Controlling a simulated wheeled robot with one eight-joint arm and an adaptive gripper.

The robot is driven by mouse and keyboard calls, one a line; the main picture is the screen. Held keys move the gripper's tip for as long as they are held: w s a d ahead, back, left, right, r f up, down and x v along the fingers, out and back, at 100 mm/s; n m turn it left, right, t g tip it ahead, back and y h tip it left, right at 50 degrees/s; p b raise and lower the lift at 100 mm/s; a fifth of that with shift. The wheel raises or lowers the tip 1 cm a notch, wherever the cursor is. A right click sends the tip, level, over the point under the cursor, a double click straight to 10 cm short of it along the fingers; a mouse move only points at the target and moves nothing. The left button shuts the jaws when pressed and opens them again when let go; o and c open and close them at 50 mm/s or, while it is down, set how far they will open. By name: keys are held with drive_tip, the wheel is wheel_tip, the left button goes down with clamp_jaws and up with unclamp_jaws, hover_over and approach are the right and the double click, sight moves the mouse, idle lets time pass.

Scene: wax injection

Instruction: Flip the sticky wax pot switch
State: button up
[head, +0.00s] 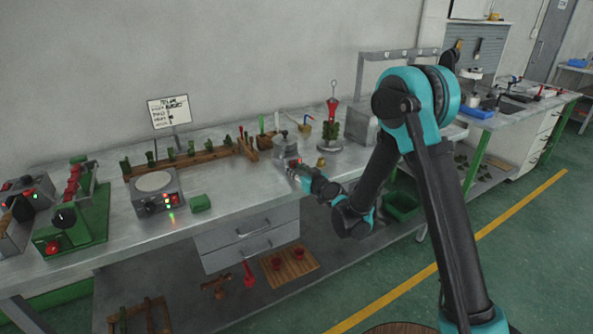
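A small grey metal pot (284,143) stands on the workbench right of the middle, behind the end of my arm. I take it for the sticky wax pot. A small red spot (294,162) shows low on its front, close to my gripper. My gripper (297,169) is at the front of this pot, near the bench's front edge. The fingers are too small to tell open from shut, or touching from apart. The switch itself cannot be made out, and part of the pot's base is hidden by my gripper.
A hot plate with lit indicators (156,192) and a green block (201,203) stand to the left. A wooden rack (180,160) with green wax pieces runs behind. A red-topped stand (331,125) and a small brass piece (321,162) are to the right. Drawers (247,238) sit below.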

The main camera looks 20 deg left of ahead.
drive_tip(key=shift+r, duration=0.1)
wheel_tip(320, 180, up, 10)
idle(0.8)
idle(0.3)
